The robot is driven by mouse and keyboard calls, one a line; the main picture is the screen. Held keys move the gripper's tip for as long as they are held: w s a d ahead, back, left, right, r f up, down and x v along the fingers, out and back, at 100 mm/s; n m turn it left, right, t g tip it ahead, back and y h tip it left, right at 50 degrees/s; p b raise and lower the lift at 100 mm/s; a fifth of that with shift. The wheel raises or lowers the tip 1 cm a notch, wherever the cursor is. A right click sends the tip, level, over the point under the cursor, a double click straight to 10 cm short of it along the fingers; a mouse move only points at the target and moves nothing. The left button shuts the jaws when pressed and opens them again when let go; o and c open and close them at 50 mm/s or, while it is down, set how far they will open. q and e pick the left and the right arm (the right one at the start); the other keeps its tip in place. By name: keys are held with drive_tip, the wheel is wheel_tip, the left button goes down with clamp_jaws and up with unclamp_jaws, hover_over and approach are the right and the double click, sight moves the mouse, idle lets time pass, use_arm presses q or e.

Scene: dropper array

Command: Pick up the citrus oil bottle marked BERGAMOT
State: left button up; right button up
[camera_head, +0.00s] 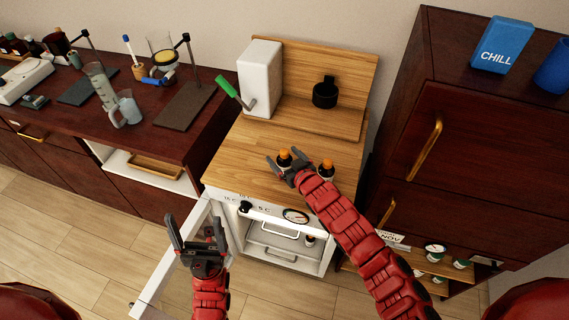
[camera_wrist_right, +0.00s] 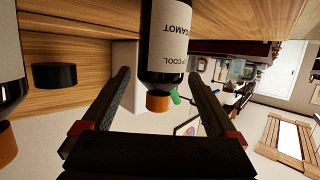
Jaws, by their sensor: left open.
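In the head view a bottle (camera_head: 284,155) stands on the wooden top of the white cooler. My right gripper (camera_head: 284,162) is there, with one finger on each side of the bottle. In the wrist view its jaws (camera_wrist_right: 165,75) are open, with gaps beside the bottle. A second orange-capped bottle (camera_head: 326,170) stands just right of it; its label cannot be read. My left gripper (camera_head: 197,225) is open and empty in front of the cooler.
The white cooler (camera_head: 325,255) stands open, its door (camera_head: 150,270) swung left, with a small bottle (camera_head: 310,239) inside. A white box (camera_head: 260,75) and a black pot (camera_head: 325,93) stand behind. A dark cabinet (camera_head: 490,130) rises to the right.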

clamp_jaws()
idle(0.4)
